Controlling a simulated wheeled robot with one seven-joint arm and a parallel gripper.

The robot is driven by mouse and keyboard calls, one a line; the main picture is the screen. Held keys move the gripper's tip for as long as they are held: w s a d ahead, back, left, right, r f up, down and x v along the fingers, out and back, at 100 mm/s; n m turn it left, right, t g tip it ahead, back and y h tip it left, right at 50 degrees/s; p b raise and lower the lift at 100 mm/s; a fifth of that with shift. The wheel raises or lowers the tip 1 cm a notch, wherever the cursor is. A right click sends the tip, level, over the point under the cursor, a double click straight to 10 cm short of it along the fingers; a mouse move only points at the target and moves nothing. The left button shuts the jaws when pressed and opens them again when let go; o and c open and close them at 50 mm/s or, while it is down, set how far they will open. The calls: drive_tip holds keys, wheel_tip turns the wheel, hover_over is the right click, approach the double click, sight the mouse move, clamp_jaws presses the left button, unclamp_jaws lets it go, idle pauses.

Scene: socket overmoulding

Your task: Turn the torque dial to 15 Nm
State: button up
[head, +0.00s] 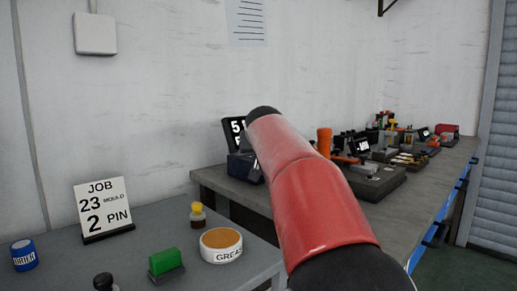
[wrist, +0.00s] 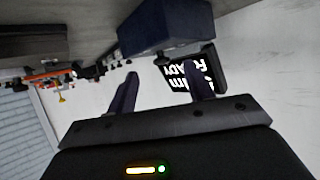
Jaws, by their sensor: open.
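A black display (head: 234,130) with white characters, of which a "5" is readable, stands at the near end of the far bench in the head view. A dark blue box (head: 243,167) sits below it, partly hidden by my red arm. In the wrist view the display (wrist: 196,72) appears turned over and reads "READY" and "Nm", with its number blocked by a finger. The blue box (wrist: 165,28) is just beyond my fingertips. My gripper (wrist: 160,70) is open and empty, with its right finger in front of the display. I cannot make out the torque dial.
The far bench (head: 215,180) carries an orange cylinder (head: 324,141) and several fixtures further right. The near table (head: 150,232) holds a job card (head: 104,208), a grease tub (head: 221,245), a green block (head: 165,261) and small bottles. A wall stands close behind.

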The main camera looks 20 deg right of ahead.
drive_tip(key=shift+t+h, duration=0.3)
drive_tip(key=shift+h, duration=0.1)
drive_tip(key=w+d, duration=0.1)
drive_tip(key=w, duration=0.2)
drive_tip(key=w+d+f+p, duration=0.1)
drive_tip(key=w+d, duration=0.1)
drive_tip(key=w, duration=0.1)
drive_tip(key=w+d, duration=0.1)
drive_tip(key=w, duration=0.3)
drive_tip(key=shift+d+f, duration=0.2)
drive_tip(key=shift+d, duration=0.15)
drive_tip(key=shift+c, duration=0.3)
drive_tip(key=c, duration=0.9)
drive_tip(key=shift+o, duration=0.2)
